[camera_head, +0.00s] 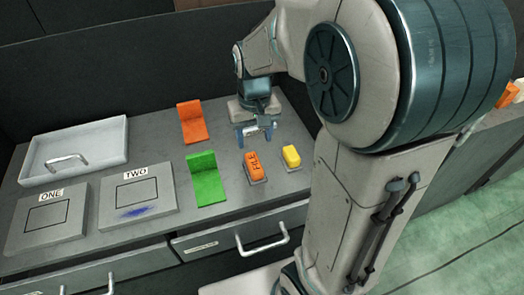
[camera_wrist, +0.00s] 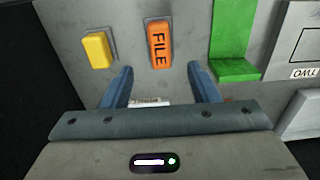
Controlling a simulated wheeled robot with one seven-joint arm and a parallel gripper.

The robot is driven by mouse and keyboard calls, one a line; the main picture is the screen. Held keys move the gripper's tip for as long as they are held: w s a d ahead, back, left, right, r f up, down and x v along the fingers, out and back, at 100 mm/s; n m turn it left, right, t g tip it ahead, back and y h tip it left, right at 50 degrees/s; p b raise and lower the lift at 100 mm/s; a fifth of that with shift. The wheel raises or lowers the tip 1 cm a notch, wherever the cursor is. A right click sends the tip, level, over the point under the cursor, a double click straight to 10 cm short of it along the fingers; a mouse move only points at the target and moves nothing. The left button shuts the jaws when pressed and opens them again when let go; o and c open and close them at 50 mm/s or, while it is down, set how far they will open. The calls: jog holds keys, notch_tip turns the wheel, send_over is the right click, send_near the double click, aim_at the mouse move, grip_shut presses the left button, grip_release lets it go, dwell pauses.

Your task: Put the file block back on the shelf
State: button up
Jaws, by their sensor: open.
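The file block (camera_head: 253,163) is orange with the word FILE on it. It sits on a small grey base on the counter, beside a yellow block. The wrist view also shows the file block (camera_wrist: 159,43), beyond my fingertips and roughly in line with the gap between them. My gripper (camera_head: 255,134) is open above the counter, behind the file block in the head view. In the wrist view its two blue fingers (camera_wrist: 160,74) are spread. A small white labelled thing (camera_wrist: 148,102) shows between them, partly hidden by my gripper body. I cannot tell which part is the shelf.
A yellow block (camera_head: 291,156) stands right of the file block. Green (camera_head: 207,187) and orange (camera_head: 192,130) L-shaped holders stand to its left. Plates ONE (camera_head: 47,218) and TWO (camera_head: 137,196) and a white handled tray (camera_head: 75,152) fill the left. Drawers (camera_head: 240,238) lie below the front edge.

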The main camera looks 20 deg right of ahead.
jog(key=s+r+t, duration=0.2)
jog(key=s+r, duration=0.1)
jog(key=s, duration=0.9)
jog(key=shift+s+t, duration=0.2)
jog(key=shift+t, duration=0.1)
jog(key=shift+d, duration=0.1)
